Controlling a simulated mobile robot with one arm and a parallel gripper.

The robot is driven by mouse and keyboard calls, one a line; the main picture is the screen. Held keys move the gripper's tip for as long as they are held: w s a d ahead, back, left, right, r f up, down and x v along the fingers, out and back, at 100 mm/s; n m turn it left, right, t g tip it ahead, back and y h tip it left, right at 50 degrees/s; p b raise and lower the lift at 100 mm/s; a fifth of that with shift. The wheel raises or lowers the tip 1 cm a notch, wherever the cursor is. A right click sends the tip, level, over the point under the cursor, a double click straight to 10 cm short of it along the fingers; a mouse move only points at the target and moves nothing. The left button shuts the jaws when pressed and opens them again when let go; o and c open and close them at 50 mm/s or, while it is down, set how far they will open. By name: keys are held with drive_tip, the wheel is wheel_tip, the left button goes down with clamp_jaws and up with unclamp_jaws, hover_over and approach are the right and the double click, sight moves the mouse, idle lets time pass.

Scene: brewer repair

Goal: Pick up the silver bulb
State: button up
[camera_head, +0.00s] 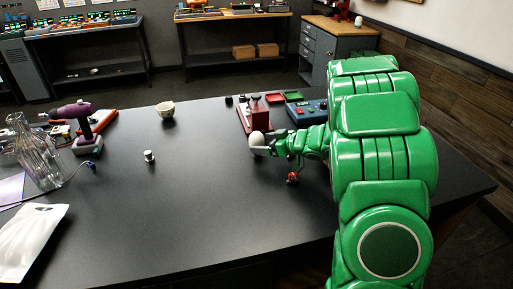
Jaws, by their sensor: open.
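A pale, egg-shaped bulb (257,139) is at the middle right of the dark table, in front of a red block. My gripper (266,149) reaches in from the right, open, with its fingertips right at this bulb. I cannot tell whether they touch it, and the fingers are small and partly hidden. A small silver cylinder-like piece (149,156) stands alone on the left half of the table, well apart from my gripper. I cannot tell for sure from this view which of the two is the silver bulb.
A red block device (258,108), red and green trays (283,97) and a blue box with buttons (306,112) are behind the gripper. A cream cup (166,109), a purple tool (86,125), a clear glass vessel (38,158) and a white pouch (31,240) lie left. The table's front middle is clear.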

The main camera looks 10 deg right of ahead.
sight(263, 141)
drive_tip(key=x, duration=0.3)
drive_tip(key=shift+w+a+r, duration=0.2)
drive_tip(key=shift+a+r, duration=0.05)
drive_tip(key=shift+x, duration=0.85)
drive_tip(key=shift+f, duration=0.1)
drive_tip(key=shift+c, duration=0.2)
drive_tip(key=c, duration=1.1)
drive_tip(key=shift+d, duration=0.1)
